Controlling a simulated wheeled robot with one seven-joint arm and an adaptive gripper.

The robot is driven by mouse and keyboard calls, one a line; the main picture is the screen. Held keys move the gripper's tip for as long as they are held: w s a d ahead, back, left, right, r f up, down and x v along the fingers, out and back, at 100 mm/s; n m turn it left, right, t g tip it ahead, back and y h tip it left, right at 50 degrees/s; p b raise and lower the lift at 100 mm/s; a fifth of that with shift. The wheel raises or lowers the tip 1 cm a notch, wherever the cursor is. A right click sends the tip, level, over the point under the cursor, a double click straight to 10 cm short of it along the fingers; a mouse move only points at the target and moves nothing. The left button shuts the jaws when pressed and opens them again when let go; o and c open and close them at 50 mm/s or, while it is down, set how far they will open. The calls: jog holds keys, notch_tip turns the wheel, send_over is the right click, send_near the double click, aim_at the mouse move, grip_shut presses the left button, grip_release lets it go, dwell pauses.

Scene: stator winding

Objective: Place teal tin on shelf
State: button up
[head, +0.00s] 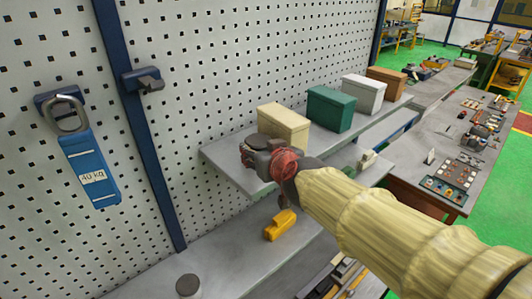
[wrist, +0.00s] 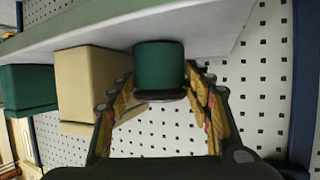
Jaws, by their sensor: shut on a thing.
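The shelf (head: 225,168) is a grey board along the pegboard wall. My gripper (head: 262,158) is over its near left end. The wrist view is upside down, with the shelf (wrist: 235,22) along the top. There my gripper (wrist: 160,90) is shut on the teal tin (wrist: 160,62), a short dark green cylinder with a dark rim, with a finger on each side. The tin overlaps the shelf surface; I cannot tell whether it touches it. In the head view the gripper mostly hides the tin.
A cream box (head: 283,123) stands close beside my gripper on the shelf, then a green box (head: 330,108), a white box (head: 363,93) and a brown box (head: 386,82). A yellow object (head: 280,225) and a grey cylinder (head: 188,286) are on the bench below.

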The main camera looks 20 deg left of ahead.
jog(key=shift+s+a+r, duration=0.2)
jog(key=shift+s+a, duration=0.15)
jog(key=shift+s, duration=0.1)
jog(key=shift+w+f, duration=0.1)
jog(key=shift+f, duration=0.05)
jog(key=o, duration=1.2)
jog(key=shift+w+d+f, duration=0.1)
jog(key=shift+w+d, duration=0.1)
jog(key=shift+d, duration=0.05)
jog(key=shift+c, duration=0.2)
jog(key=o, duration=0.3)
jog(key=shift+s+a, duration=0.15)
